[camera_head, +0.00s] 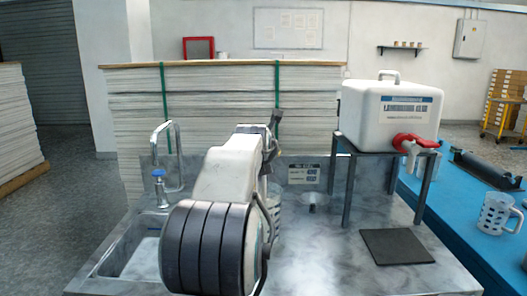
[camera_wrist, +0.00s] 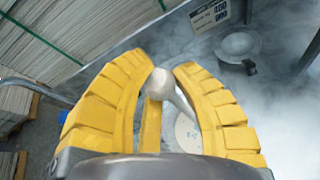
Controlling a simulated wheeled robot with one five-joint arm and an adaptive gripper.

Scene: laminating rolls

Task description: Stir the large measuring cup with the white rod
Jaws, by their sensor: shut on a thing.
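In the wrist view, my gripper (camera_wrist: 164,72) has its yellow fingers closed around the white rod (camera_wrist: 175,92). The rod's rounded top is towards the camera and its shaft runs down between the fingers. A pale round surface with small marks (camera_wrist: 187,133) shows below the rod, partly behind a finger; I cannot tell whether it belongs to the rod or the cup. In the head view, the large measuring cup (camera_head: 274,208) stands on the counter behind my arm, mostly hidden. My gripper and the rod's lower end are hidden there, so I cannot tell whether the rod is inside the cup.
A sink with a tap (camera_head: 158,172) is at the left of the marble counter (camera_head: 330,265). A white glue container (camera_head: 385,110) with a red tap stands on a dark stand, near a dark mat (camera_head: 396,247). Another measuring cup (camera_head: 494,214) is on the blue table.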

